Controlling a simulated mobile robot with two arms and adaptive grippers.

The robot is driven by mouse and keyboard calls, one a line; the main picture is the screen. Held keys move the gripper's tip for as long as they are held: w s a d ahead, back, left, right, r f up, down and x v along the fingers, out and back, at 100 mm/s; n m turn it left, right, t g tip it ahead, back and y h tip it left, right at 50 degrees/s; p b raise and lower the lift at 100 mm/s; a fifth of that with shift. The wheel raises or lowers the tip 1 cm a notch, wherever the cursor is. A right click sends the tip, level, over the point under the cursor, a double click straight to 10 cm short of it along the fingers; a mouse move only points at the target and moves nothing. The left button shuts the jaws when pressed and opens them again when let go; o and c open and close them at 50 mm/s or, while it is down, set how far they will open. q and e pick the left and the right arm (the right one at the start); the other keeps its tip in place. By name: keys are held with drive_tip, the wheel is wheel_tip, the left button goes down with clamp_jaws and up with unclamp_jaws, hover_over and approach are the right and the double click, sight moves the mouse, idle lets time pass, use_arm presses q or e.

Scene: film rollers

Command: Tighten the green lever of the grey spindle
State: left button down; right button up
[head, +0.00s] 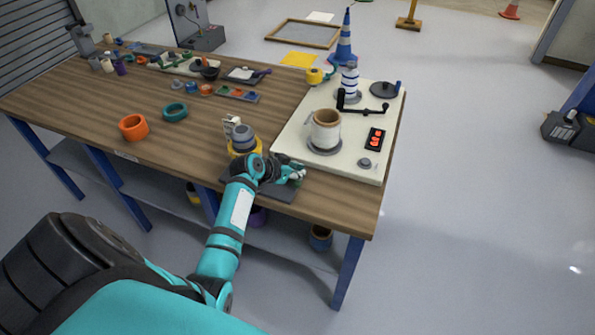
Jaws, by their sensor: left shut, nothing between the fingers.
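My left gripper (292,173) is shut and empty at the table's front edge, near the lower left corner of a cream board (372,165). My teal arm reaches to it from the lower left. A grey cylindrical piece (243,136) with a yellow ring under it stands just behind my left wrist. On the board, a cream roll (326,125) stands upright on a grey disc. I cannot make out which part is the grey spindle. No green lever shows clearly; it may be too small or hidden by my gripper. My right gripper is not in view.
Behind the roll, a black crank (365,108) and a blue-and-white striped roll (350,82) stand on the board, with a red-buttoned box (375,139) at right. Bare wood lies between the rings and my arm.

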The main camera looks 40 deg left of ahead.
use_arm(q)
drive_tip(key=shift+s+a, duration=0.1)
drive_tip(key=shift+s+m+h+b, duration=0.1)
drive_tip(key=shift+m+h+b, duration=0.2)
drive_tip(key=shift+m+b, duration=0.1)
drive_tip(key=shift+s+a+f+m+g+h+b, duration=0.1)
drive_tip(key=shift+s+m+g+h+b, duration=0.2)
drive_tip(key=shift+m+h+b, duration=0.3)
drive_tip(key=m+b, duration=0.1)
drive_tip(key=s+m+g+h+b, duration=0.1)
drive_tip(key=b, duration=0.1)
drive_tip(key=shift+a+f, duration=0.1)
drive_tip(key=shift+a, duration=0.2)
drive_tip(key=shift+s+m+h, duration=0.1)
drive_tip(key=shift+m+h, duration=0.2)
drive_tip(key=shift+h, duration=0.1)
drive_tip(key=shift+s+a+b, duration=0.1)
drive_tip(key=shift+s+b, duration=0.05)
drive_tip(key=shift+b, duration=0.15)
drive_tip(key=shift+s+a, duration=0.1)
drive_tip(key=shift+s, duration=0.05)
